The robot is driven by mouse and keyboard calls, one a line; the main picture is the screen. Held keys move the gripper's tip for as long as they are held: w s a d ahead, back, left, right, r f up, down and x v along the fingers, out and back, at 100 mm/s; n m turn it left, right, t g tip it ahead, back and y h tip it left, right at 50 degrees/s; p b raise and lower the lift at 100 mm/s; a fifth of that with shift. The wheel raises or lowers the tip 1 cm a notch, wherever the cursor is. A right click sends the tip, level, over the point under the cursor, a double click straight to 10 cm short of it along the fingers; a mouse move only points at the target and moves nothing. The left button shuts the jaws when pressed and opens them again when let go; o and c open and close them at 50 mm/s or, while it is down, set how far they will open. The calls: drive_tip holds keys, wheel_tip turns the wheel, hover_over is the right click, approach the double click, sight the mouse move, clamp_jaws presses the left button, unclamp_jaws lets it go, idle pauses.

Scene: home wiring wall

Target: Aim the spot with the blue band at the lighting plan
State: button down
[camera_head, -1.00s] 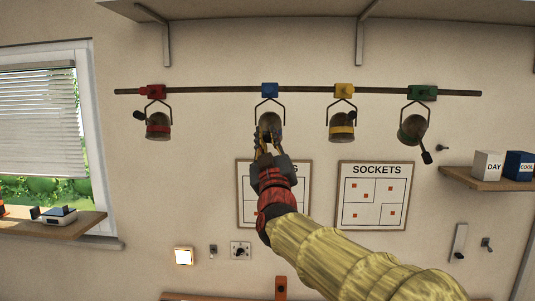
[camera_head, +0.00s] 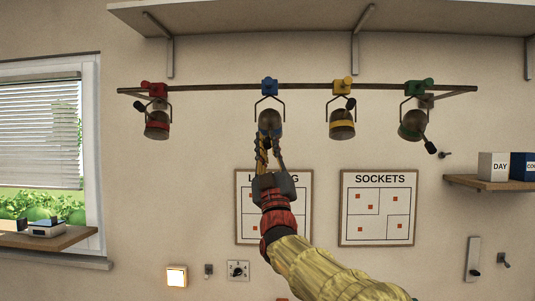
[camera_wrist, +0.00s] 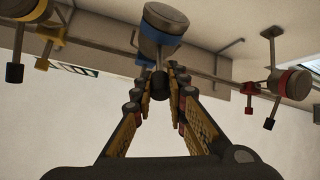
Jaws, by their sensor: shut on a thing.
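The spot with the blue band (camera_head: 270,121) hangs from the rail under a blue clamp (camera_head: 269,87), second from the left. My gripper (camera_head: 269,146) reaches up from below and its fingers meet at this spot's lower end. In the wrist view the blue-banded spot (camera_wrist: 164,32) is above the fingers. My gripper (camera_wrist: 160,84) is shut there on its dark handle (camera_wrist: 160,88). The lighting plan (camera_head: 245,222) hangs on the wall below, with its title and middle partly hidden by my gripper and arm.
Red (camera_head: 157,124), yellow (camera_head: 342,124) and green (camera_head: 412,124) banded spots hang on the same rail (camera_head: 210,87). The sockets plan (camera_head: 378,208) hangs to the right. A shelf (camera_head: 490,185) with day and cool boxes is at the right. A window (camera_head: 45,150) is at the left.

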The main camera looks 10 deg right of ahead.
drive_tip(key=shift+w+f+b, duration=0.3)
drive_tip(key=shift+f+b, duration=0.35)
drive_tip(key=shift+f, duration=0.05)
drive_tip(key=shift+w+d+f, duration=0.1)
drive_tip(key=shift+w+f, duration=0.1)
drive_tip(key=c, duration=2)
unclamp_jaws()
drive_tip(key=shift+w, duration=0.1)
drive_tip(key=shift+o, duration=1.3)
drive_tip(key=shift+s+r, duration=0.2)
drive_tip(key=shift+r, duration=0.05)
drive_tip(key=v, duration=1.2)
